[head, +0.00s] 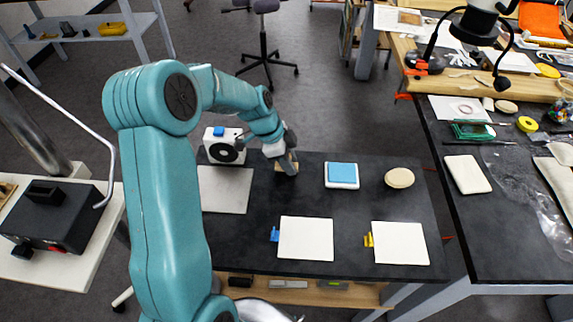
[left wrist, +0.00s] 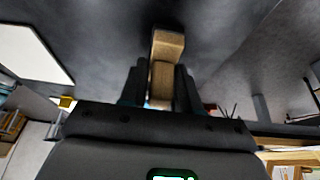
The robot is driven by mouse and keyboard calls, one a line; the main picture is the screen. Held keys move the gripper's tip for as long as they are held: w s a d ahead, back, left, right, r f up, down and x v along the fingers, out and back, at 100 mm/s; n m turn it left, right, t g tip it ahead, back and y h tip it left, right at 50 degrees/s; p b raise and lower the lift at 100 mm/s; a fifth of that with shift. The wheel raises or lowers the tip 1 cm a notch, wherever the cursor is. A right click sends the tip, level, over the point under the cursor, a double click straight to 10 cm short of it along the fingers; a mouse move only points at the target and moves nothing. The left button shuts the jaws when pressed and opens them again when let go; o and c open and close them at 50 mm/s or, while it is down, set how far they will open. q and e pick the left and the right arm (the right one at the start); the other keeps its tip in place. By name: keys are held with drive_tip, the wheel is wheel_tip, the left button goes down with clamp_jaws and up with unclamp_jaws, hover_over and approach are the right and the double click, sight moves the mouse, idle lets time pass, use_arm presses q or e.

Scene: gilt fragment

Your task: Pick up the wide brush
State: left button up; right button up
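The tan wooden piece between my left fingers looks like the wide brush (left wrist: 166,55); its bristles cannot be made out. In the left wrist view my left gripper (left wrist: 161,88) has one dark finger against each side of it, and its blocky tan end sticks out beyond the fingertips. In the head view my left gripper (head: 287,166) is low over the dark table, just right of the grey mat, with a bit of tan showing at the fingers. Whether the brush is clear of the table cannot be told. My right gripper is not in view.
On the dark table (head: 350,260) are a grey mat (head: 225,190), a white device (head: 222,145), a blue-topped pad (head: 342,175), a round tan disc (head: 399,178) and two white sheets (head: 305,238) (head: 400,243). A cluttered bench (head: 510,230) stands at the right.

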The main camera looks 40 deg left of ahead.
use_arm(q)
drive_tip(key=shift+c, duration=1.3)
drive_tip(key=shift+r, duration=0.6)
wheel_tip(320, 180, up, 19)
drive_tip(key=shift+o, duration=0.6)
idle(0.5)
